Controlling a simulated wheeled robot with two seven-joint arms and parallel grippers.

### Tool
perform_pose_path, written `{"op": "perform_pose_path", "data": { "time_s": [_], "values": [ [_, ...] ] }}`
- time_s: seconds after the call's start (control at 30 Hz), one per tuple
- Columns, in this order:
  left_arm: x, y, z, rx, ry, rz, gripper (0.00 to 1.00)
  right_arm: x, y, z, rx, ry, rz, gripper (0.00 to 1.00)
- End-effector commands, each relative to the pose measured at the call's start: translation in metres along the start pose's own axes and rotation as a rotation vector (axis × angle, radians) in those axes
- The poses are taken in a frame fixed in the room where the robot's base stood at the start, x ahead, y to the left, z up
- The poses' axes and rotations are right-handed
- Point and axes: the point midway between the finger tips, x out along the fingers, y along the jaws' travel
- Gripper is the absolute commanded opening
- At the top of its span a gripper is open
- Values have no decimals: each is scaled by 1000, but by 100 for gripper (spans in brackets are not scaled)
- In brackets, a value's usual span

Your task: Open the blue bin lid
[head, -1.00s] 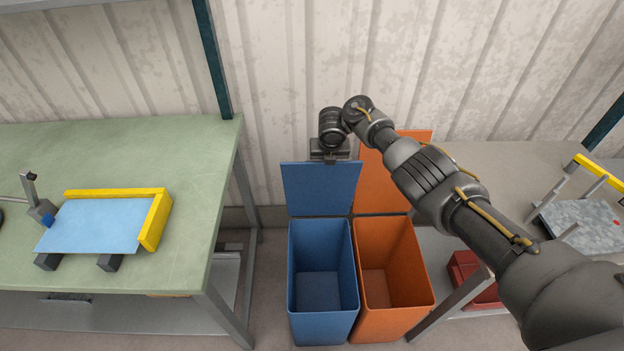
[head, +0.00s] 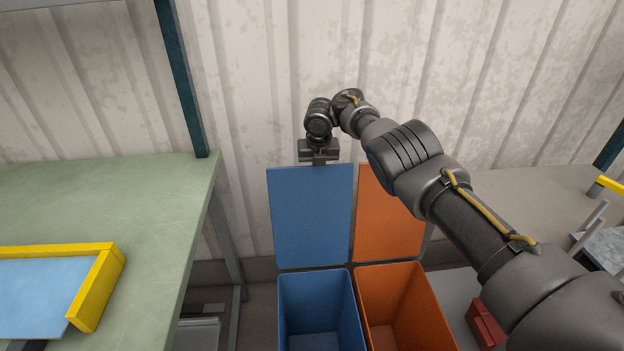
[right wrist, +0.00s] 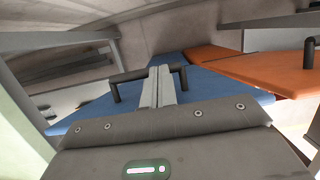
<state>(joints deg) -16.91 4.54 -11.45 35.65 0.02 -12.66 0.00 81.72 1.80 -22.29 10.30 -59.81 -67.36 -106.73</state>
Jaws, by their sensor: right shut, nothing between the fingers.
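The blue bin (head: 318,310) stands open on the floor, its interior visible. Its blue lid (head: 310,215) is swung up and stands nearly upright at the back of the bin. My right gripper (head: 319,157) is at the lid's top edge, its fingertips hidden behind the lid in the head view. In the right wrist view, the shut, empty fingers (right wrist: 160,84) are at the black bar handle (right wrist: 147,75) on the blue lid (right wrist: 205,85). I cannot tell whether they touch it. My left gripper is not in view.
An orange bin (head: 400,310) with its orange lid (head: 390,215) raised stands directly to the right. A green workbench (head: 150,190) with a yellow-edged fixture (head: 95,290) is at left. A grey table (head: 500,195) is at right. The corrugated wall (head: 260,80) is close behind.

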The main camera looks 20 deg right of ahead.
Motion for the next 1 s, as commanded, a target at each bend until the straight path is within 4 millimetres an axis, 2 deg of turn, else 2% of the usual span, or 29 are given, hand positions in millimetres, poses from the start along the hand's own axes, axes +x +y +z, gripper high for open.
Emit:
{"op": "perform_pose_path", "data": {
  "time_s": [0.03, 0.4, 0.73, 0.87, 1.0],
  "values": [
    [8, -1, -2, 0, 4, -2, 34, 13, -4, -5, 7, 21, -5, 0],
    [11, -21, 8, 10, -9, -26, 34, 11, -6, -1, 11, 33, -6, 0],
    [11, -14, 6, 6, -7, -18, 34, 9, -8, 0, 15, 29, -4, 0],
    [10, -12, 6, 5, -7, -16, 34, -4, -8, 1, 15, 25, -4, 0],
    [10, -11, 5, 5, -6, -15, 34, -32, -7, 0, 12, 20, -4, 0]
  ]
}}
